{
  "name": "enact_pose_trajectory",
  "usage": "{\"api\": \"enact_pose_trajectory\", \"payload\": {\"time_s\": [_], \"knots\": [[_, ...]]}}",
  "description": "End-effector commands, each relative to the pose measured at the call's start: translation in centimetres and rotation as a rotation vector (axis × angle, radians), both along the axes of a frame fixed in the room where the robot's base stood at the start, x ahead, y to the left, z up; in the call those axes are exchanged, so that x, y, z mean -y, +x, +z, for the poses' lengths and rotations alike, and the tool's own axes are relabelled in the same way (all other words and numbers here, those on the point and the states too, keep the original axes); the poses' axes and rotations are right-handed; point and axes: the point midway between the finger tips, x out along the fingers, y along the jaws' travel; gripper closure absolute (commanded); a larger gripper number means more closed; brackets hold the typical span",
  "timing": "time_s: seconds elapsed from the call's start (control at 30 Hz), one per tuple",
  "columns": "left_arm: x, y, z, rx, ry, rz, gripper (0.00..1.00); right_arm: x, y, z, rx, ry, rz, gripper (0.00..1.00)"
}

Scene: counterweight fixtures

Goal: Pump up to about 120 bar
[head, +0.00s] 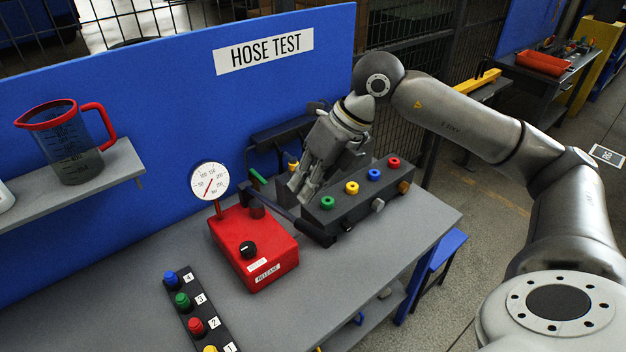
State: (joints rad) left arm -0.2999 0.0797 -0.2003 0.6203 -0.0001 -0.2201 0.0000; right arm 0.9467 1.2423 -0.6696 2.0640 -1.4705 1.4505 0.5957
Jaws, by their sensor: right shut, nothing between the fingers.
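The red pump box (255,249) stands on the grey bench. It has a black knob (248,249) and a label reading RELEASE. A round white gauge (209,182) with a red needle stands on a stem at its back left corner. The needle's exact reading is too small to tell. A dark bar (277,213), apparently the pump lever, runs from near the pump toward the black manifold block. My right gripper (297,194) is shut and empty, pointing down just behind this bar. I cannot tell whether it touches the bar. My left gripper is not in view.
The black block (356,204) with several coloured ports stands just right of the right gripper. A strip of numbered coloured caps (193,317) lies at the front left. A jug (70,146) stands on a shelf. A blue panel (150,70) closes the back.

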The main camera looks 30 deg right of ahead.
Motion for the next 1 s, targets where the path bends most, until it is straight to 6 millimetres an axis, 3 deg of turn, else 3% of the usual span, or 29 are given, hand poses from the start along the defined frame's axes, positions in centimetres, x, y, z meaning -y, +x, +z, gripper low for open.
{"api": "enact_pose_trajectory", "payload": {"time_s": [0.17,0.5,0.7,1.0], "knots": [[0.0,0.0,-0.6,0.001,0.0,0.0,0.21,1.8,-0.1,-0.7,-0.012,-0.057,-0.029,1.0],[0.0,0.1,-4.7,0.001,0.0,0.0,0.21,1.7,-0.1,-6.5,-0.012,-0.055,-0.026,1.0],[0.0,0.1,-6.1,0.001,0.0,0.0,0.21,1.6,-0.2,-8.9,-0.012,-0.054,-0.026,1.0],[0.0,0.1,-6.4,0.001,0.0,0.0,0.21,1.6,-0.1,-9.5,-0.011,-0.053,-0.025,1.0]]}}
